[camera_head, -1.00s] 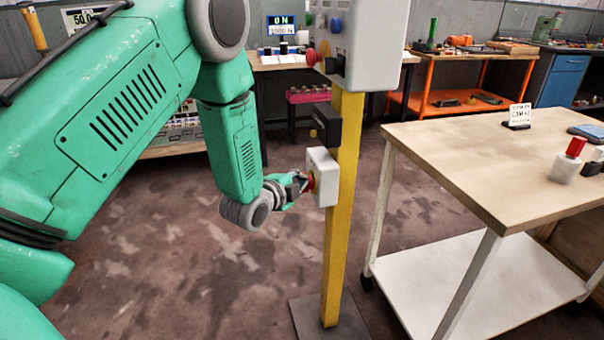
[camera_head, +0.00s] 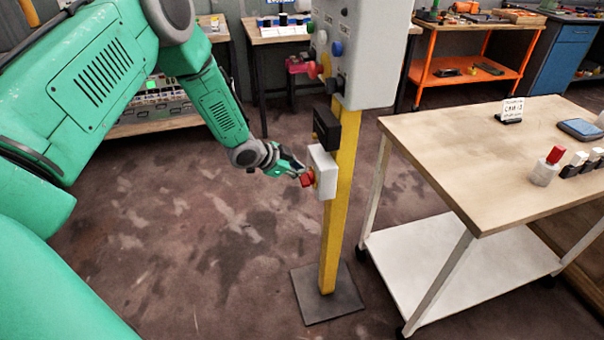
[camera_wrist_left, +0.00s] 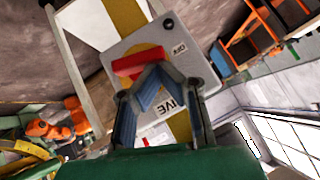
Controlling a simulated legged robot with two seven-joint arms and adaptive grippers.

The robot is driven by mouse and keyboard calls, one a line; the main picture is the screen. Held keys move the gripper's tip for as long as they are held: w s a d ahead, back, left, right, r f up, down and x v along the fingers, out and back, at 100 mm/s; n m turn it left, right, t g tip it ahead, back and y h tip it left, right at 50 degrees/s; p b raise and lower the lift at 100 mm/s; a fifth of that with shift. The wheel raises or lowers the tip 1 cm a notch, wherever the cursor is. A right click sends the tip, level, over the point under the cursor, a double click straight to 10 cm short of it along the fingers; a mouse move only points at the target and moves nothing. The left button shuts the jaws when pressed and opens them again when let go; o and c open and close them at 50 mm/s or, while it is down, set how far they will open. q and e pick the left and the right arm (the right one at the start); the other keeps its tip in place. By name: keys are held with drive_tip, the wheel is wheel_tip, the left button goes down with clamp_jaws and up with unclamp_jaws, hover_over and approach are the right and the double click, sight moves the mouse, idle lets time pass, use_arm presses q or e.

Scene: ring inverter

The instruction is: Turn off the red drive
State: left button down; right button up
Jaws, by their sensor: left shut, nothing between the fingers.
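A white switch box (camera_head: 321,172) is mounted on a yellow post and carries a red handle (camera_head: 307,179) on its left face. In the left wrist view the red handle (camera_wrist_left: 138,62) lies across a yellow disc on the box (camera_wrist_left: 185,70), slightly tilted. "OFF" and a partly covered label ending in "IVE" show beside it. My left gripper (camera_head: 298,172) is shut and empty, with its tips at the red handle. In the wrist view its fingertips (camera_wrist_left: 155,75) overlap the handle's lower edge; I cannot tell whether they touch. My right gripper is not in view.
The yellow post (camera_head: 335,240) stands on a dark floor plate. Above the box are a black unit (camera_head: 326,128) and a grey panel (camera_head: 370,60) with coloured buttons. A wooden-topped cart (camera_head: 470,150) stands at right. The floor left of the post is clear.

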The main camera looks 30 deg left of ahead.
use_arm(q)
drive_tip(key=shift+d+r+p, duration=0.25)
drive_tip(key=shift+r+p, duration=0.1)
drive_tip(key=shift+r, duration=0.05)
drive_tip(key=shift+r+p, duration=0.35)
drive_tip(key=shift+r, duration=0.05)
drive_tip(key=shift+a, duration=0.15)
drive_tip(key=shift+a+f, duration=0.1)
